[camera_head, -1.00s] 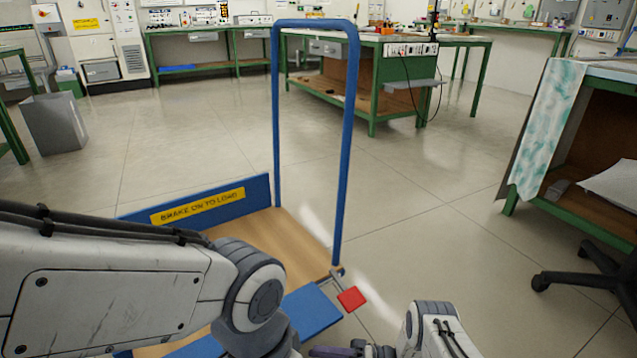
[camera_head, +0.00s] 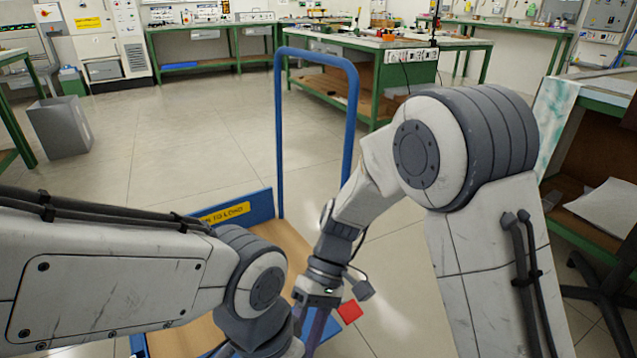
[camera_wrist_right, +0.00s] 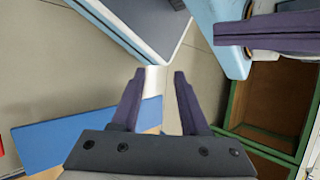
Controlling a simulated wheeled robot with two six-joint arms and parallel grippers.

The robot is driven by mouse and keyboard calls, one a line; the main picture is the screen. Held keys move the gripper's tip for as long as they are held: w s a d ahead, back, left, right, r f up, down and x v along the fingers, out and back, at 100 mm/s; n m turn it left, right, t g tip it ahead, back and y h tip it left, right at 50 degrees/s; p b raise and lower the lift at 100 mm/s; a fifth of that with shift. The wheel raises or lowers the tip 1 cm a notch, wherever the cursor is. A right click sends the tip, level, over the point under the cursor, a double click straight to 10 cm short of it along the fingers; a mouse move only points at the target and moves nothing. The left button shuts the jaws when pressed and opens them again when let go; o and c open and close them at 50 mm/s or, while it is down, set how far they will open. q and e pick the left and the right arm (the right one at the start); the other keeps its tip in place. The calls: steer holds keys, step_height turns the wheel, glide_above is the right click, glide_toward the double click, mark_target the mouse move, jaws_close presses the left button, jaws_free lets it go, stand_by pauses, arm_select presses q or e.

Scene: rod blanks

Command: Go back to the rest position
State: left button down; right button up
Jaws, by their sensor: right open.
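My right arm reaches in from the right in the head view, and its right gripper (camera_head: 317,332) points down over the cart, partly cut off by the bottom edge. In the right wrist view the two purple fingers of the right gripper (camera_wrist_right: 157,78) stand apart with nothing between them. My left arm comes in from the left, with its wrist low over the cart; its gripper is hidden or below the frame in the head view. A purple bar (camera_wrist_right: 280,38) shows at the upper right of the wrist view; I cannot tell if it belongs to the left gripper.
A blue-handled cart (camera_head: 281,120) with a wooden deck (camera_head: 190,335) stands in front of me. A red piece (camera_head: 350,311) shows beside my right gripper. A green-framed bench (camera_head: 600,97) is at the right, a grey bin (camera_head: 62,128) at the left. The floor beyond the cart is clear.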

steer(key=s+d+r+t+h+p, duration=0.2)
steer(key=s+d+r+t+p, duration=0.2)
steer(key=r, duration=0.3)
steer(key=s+d+r+t+h+p, duration=0.1)
steer(key=s+d+r+t+p, duration=0.25)
steer(key=r, duration=0.45)
step_height(320, 180, up, 37)
steer(key=p, duration=3.7)
steer(key=shift+s+d, duration=0.15)
steer(key=shift+d, duration=0.15)
steer(key=shift+d, duration=0.1)
